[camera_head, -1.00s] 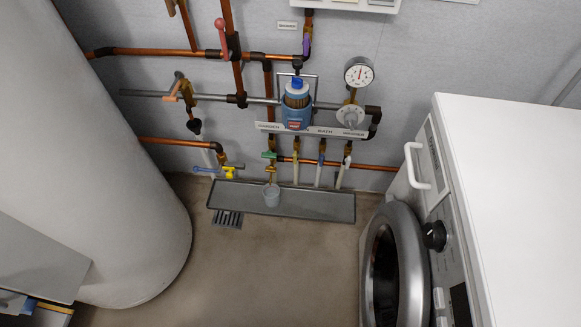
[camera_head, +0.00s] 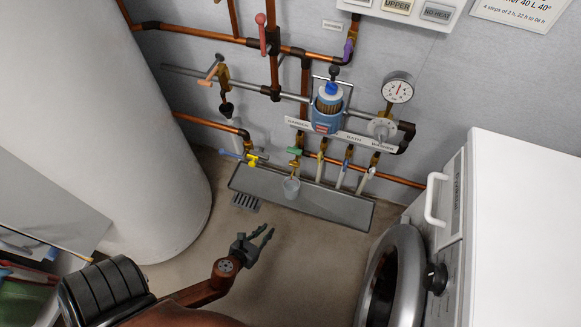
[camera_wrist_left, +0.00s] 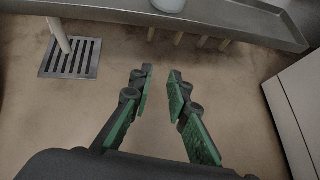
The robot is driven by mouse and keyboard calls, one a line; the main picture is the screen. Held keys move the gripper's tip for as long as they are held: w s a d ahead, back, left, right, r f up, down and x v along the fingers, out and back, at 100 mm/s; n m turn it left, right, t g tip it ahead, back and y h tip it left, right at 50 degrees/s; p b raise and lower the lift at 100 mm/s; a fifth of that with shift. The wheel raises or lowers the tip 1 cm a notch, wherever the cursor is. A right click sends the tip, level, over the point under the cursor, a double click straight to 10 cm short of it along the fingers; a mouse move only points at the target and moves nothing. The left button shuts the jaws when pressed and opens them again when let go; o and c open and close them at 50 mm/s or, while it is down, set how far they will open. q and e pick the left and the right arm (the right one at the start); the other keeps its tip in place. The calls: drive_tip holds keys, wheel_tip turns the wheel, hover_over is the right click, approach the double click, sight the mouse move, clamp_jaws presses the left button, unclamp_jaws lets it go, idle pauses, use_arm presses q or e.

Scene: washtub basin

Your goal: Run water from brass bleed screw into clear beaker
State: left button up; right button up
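The clear beaker (camera_head: 291,188) stands upright in a long grey tray (camera_head: 340,211) at the foot of the wall; its lower side shows at the top of the left wrist view (camera_wrist_left: 169,5). A small brass fitting (camera_head: 295,165) with a green handle (camera_head: 295,151) is above the beaker, on the leftmost valve of the row; I cannot tell its screw apart at this size. My left gripper (camera_head: 267,234) is open and empty over the floor, in front of the tray and apart from it. Its spread green-padded fingers show in the left wrist view (camera_wrist_left: 160,76). My right gripper is not in view.
A large white tank (camera_head: 150,170) stands at the left and a washing machine (camera_head: 500,230) at the right. A yellow tap (camera_head: 255,159) and copper pipes are on the wall. The floor between is clear.

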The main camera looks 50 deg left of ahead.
use_arm(q)
drive_tip(key=w+a+r+m+t+y, duration=0.2)
drive_tip(key=w+a+r+m+y, duration=0.1)
drive_tip(key=w+r+m, duration=0.35)
drive_tip(key=m+t+y, duration=0.3)
drive_tip(key=m, duration=0.6)
approach(293, 166)
drive_tip(key=w, duration=0.2)
drive_tip(key=x, duration=0.2)
drive_tip(key=b+x, duration=0.1)
drive_tip(key=x, duration=0.2)
drive_tip(key=shift+w+a+f+b, duration=0.15)
drive_tip(key=shift+a+f+b, duration=0.1)
drive_tip(key=shift+a+b, duration=0.25)
drive_tip(key=shift+w+a, duration=0.45)
drive_tip(key=shift+w, duration=0.15)
drive_tip(key=shift+w+a+r, duration=0.15)
drive_tip(key=shift+w+r, duration=0.05)
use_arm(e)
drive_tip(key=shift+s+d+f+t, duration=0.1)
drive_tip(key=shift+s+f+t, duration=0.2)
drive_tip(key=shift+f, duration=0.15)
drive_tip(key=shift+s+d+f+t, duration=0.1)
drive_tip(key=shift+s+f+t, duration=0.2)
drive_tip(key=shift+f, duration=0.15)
use_arm(q)
drive_tip(key=shift+c, duration=0.3)
clamp_jaws()
